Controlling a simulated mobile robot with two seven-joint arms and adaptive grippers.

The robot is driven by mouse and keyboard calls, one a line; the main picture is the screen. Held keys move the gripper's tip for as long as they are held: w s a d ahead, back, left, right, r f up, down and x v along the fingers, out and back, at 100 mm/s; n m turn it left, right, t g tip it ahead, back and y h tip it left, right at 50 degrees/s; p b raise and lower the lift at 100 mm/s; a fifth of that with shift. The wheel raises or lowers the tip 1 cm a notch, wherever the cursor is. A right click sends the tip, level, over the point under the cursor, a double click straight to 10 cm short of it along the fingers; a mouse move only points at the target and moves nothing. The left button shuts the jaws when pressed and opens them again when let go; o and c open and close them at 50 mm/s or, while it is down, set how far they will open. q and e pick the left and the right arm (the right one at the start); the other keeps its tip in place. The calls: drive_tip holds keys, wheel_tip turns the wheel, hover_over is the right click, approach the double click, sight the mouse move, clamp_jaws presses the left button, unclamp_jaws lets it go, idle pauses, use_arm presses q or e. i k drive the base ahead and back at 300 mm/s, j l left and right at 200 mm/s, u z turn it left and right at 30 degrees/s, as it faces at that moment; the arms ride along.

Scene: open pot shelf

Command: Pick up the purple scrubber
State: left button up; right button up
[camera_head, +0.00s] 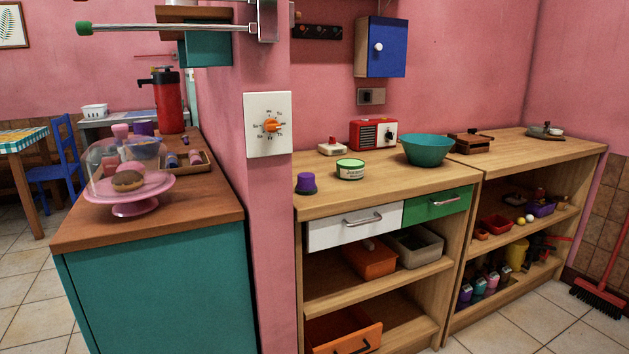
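Neither of my grippers shows in the head view.
A green-lidded tub (350,169), red radio (373,134) and teal bowl (429,149) stand to its right. A pink wall end (268,220) separates it from the teal counter (160,285) with a domed cake stand (134,208). Tiled floor (545,325) is clear at front right.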

sight(305, 185)
drive_tip(key=i+l+u, duration=0.1)
drive_tip(key=l, duration=0.3)
drive_tip(key=i+l+u, duration=0.1)
drive_tip(key=l, duration=0.35)
drive_tip(key=i+l+u, duration=0.1)
drive_tip(key=i+l, duration=0.15)
drive_tip(key=l, duration=0.2)
drive_tip(key=i+l+u, duration=0.1)
drive_tip(key=l, duration=0.35)
drive_tip(key=i+l+u, duration=0.1)
drive_tip(key=l, duration=0.4)
